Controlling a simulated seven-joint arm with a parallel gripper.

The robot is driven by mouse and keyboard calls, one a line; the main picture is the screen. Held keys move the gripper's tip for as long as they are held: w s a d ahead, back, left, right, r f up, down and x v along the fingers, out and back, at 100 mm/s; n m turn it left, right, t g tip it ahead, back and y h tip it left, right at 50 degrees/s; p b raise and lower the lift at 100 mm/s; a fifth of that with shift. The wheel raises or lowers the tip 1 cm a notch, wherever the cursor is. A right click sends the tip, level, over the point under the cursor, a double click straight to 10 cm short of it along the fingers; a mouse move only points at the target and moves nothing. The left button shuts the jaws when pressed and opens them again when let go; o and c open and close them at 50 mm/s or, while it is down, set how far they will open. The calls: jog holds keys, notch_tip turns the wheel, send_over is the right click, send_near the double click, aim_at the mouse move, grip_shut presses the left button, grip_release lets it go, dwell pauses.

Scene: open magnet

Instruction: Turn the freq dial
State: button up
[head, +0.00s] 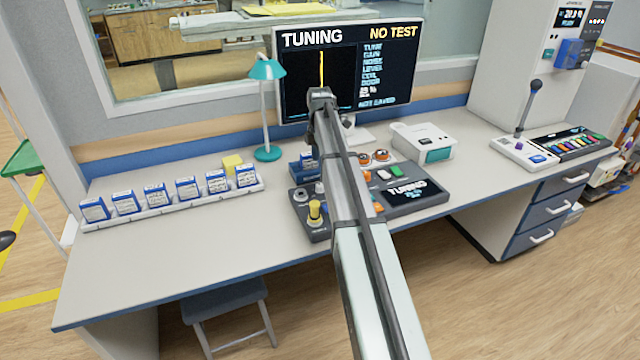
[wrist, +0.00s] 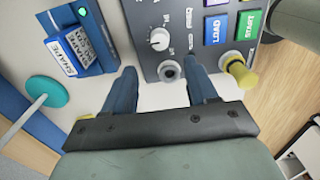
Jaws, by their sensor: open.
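The grey tuning console (head: 345,222) lies on the desk, partly hidden by my arm in the head view. In the wrist view the console (wrist: 145,15) carries a white pointer dial (wrist: 160,39) with small marks around it. I cannot read a "freq" label, so I cannot tell whether this is the freq dial. A round grey socket-like fitting (wrist: 170,70) sits just below it. A yellow knob (wrist: 238,72) stands to the right. My gripper (wrist: 161,68) is open and empty, its blue fingers on either side of the grey fitting in the picture. Contact is not visible.
A blue box with a card marked SHAPE (wrist: 62,57) stands left of the console. LOAD (wrist: 215,29) and START (wrist: 248,24) buttons lie right of the dial. A monitor (head: 390,80) reads "TUNING" and "NO TEST". A lamp (head: 266,153) and card rack (head: 170,210) stand left.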

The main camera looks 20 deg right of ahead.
aim_at(320, 185)
notch_tip(320, 185, down, 10)
jog(key=shift+f, duration=0.2)
dwell(0.4)
jog(key=c, duration=1.1)
